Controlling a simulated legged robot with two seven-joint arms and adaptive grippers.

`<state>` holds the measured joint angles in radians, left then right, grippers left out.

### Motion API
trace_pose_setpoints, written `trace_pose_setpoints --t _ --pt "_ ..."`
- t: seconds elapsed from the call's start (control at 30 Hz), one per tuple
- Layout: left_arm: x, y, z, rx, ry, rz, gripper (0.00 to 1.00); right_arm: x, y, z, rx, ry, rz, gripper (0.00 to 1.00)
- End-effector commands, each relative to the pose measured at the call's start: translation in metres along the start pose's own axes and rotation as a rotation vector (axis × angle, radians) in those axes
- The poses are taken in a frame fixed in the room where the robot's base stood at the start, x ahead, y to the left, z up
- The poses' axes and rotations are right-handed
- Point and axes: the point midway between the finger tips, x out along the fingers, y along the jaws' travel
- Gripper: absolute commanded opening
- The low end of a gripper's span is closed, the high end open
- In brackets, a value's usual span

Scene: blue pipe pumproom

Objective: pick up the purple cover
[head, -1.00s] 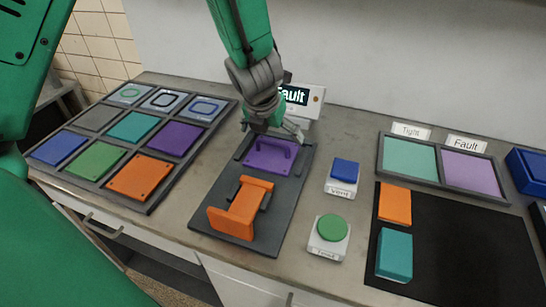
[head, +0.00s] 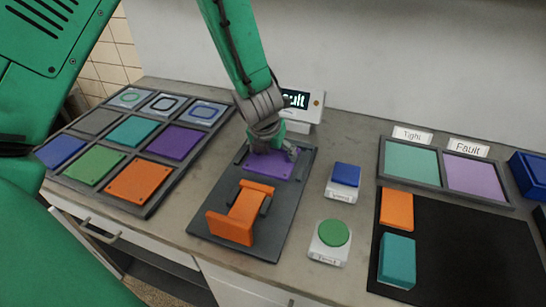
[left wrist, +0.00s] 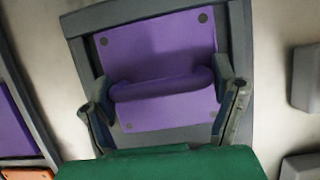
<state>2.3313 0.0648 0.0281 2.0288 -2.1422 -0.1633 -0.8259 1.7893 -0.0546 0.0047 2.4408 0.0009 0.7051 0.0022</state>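The purple cover (head: 268,166), a flat plate with a raised handle, lies in the far end of the dark grey fixture (head: 222,247). In the left wrist view the cover (left wrist: 160,45) shows corner dots and a handle across its middle. My left gripper (head: 274,148) is down over the cover. In the left wrist view its two fingers (left wrist: 165,95) are spread, one at each end of the handle. Whether they touch the handle is hard to tell. My right gripper is not in view.
An orange clamp-like part (head: 236,212) sits in the fixture's near end. A display (head: 298,103) stands behind. A tray of coloured tiles (head: 138,184) is left. Blue (head: 345,174) and green (head: 335,233) buttons, then a black mat (head: 455,250) with orange and teal blocks, are right.

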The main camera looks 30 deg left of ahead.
Motion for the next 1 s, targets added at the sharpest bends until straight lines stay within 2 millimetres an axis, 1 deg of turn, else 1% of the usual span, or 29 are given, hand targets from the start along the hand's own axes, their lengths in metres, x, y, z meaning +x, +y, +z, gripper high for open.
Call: trace_pose_setpoints --t 0.03,0.07,0.33,0.43,0.57,0.77,1.0 --pt "0.001 0.001 0.0 0.0 0.0 0.002 0.4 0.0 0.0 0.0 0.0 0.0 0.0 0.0" --pt "0.001 0.001 0.0 0.0 0.0 0.002 0.34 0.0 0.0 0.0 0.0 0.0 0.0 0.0" --pt "0.0 0.0 0.001 0.0 -0.001 0.002 0.34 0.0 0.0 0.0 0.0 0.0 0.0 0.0" --pt "-0.003 0.0 0.003 0.001 -0.002 0.003 0.34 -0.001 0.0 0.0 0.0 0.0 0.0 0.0" --pt "-0.012 0.001 0.006 0.0 -0.003 0.004 0.34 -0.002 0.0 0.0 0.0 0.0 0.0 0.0" --pt "-0.034 0.001 0.016 0.001 -0.007 0.005 0.34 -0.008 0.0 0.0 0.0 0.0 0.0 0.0" --pt "-0.04 0.025 -0.01 -0.006 -0.001 -0.001 0.34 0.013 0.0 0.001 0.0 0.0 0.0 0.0"
